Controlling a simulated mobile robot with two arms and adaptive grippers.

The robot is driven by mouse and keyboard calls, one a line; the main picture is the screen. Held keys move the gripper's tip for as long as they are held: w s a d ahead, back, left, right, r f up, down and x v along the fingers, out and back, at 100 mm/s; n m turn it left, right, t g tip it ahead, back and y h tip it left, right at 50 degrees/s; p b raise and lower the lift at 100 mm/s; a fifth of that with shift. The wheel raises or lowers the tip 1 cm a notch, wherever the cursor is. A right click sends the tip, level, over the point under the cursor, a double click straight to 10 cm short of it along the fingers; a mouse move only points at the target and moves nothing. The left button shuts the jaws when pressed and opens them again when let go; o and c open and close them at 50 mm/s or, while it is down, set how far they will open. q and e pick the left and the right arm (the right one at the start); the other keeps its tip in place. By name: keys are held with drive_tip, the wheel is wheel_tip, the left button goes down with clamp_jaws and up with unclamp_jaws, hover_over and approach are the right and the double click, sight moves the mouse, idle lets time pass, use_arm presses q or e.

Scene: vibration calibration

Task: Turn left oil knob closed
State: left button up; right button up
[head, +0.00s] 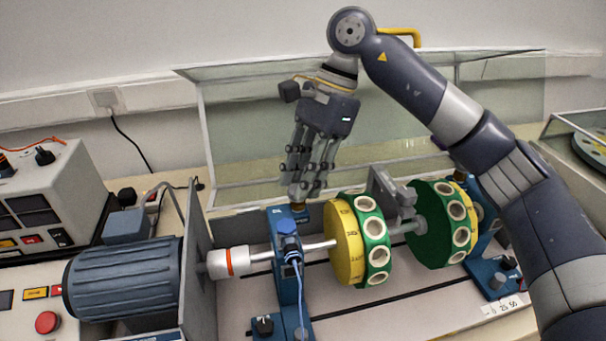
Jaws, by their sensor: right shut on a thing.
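My right gripper (300,192) points down over the left blue bearing stand (287,228). Its fingers are closed together on the left oil knob (300,207), a small brownish piece at the top of that stand. The fingers hide most of the knob, so its turn position cannot be made out. My left gripper is not in view.
A shaft with two yellow-green discs (347,246) runs right from the stand. A clear guard panel (250,140) stands behind.

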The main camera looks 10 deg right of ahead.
drive_tip(key=o, duration=1.1)
drive_tip(key=shift+r, duration=0.15)
drive_tip(key=v, duration=1.1)
drive_tip(key=shift+d+r, duration=0.25)
drive_tip(key=shift+r, duration=0.05)
